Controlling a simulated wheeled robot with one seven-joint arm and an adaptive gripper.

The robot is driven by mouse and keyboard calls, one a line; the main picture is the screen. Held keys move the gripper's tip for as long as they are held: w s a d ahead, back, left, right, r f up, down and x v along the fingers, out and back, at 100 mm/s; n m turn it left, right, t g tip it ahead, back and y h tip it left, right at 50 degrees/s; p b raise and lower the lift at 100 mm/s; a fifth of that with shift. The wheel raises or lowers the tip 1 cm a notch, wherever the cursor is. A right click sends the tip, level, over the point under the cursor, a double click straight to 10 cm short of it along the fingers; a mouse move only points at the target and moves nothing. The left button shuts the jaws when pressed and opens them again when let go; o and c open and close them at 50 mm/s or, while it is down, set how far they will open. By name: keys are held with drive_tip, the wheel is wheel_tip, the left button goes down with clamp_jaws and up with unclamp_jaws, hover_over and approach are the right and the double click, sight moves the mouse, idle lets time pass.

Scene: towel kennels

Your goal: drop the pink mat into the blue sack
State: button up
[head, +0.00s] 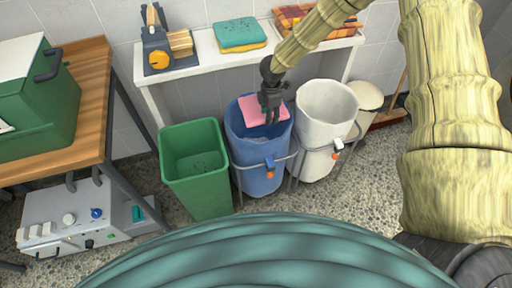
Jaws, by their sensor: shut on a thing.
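The pink mat (254,112) hangs in my gripper (270,119) over the mouth of the blue sack (259,178). My gripper points down and is shut on the mat. The mat's lower part overlaps the sack's opening in the head view, and I cannot tell whether it is below the rim. The blue sack stands upright on the floor in a metal frame, between the green bin and the white sack.
A green bin (205,197) stands left of the blue sack and a white sack (317,167) right of it. A shelf (205,50) behind holds folded towels (240,34). A wooden table (92,80) with a green box (45,110) stands at left.

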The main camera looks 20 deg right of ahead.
drive_tip(key=o, duration=1.3)
drive_tip(key=shift+c, duration=0.2)
drive_tip(key=shift+r, duration=0.1)
wheel_tip(320, 180, up, 12)
